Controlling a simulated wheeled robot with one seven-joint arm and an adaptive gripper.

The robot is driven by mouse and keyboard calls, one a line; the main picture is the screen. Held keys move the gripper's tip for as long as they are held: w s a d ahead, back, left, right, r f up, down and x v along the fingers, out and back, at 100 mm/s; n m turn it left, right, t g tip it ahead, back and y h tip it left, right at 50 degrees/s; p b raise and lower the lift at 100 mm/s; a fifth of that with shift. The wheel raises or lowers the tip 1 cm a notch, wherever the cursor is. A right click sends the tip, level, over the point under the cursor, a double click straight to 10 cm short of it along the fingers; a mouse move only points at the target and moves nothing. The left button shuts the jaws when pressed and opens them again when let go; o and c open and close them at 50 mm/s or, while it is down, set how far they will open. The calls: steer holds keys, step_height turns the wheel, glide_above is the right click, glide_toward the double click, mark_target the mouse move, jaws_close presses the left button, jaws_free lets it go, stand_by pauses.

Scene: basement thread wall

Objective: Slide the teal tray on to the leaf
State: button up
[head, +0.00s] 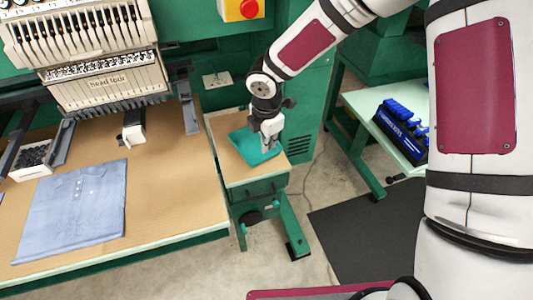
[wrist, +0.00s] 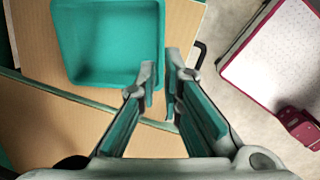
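The teal tray (head: 240,147) is a shallow square dish. It lies on the small wooden surface (head: 228,172) that looks like the leaf, right of the large table. In the wrist view the tray (wrist: 108,40) fills the upper left, cut off by the top edge. My gripper (head: 267,148) points down at the tray in the head view. In the wrist view my gripper's fingertips (wrist: 161,85) are close together, one on each side of the tray's right wall near its lower corner. They look shut on that wall; the contact itself is partly hidden by the fingers.
The large wooden table (head: 170,200) holds a folded blue shirt (head: 75,205) and stands under an embroidery machine (head: 100,60). A seam with a pale edge (wrist: 60,92) separates the two wooden surfaces. A bench with blue items (head: 402,125) stands right; open floor lies between.

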mark_target(263, 166)
steer(key=f, duration=0.2)
steer(key=w+f, duration=0.1)
steer(key=f, duration=0.5)
steer(key=shift+w+d, duration=0.1)
steer(key=shift+w, duration=0.15)
jaws_close()
steer(key=shift+s+a, duration=0.75)
steer(key=shift+s, duration=0.25)
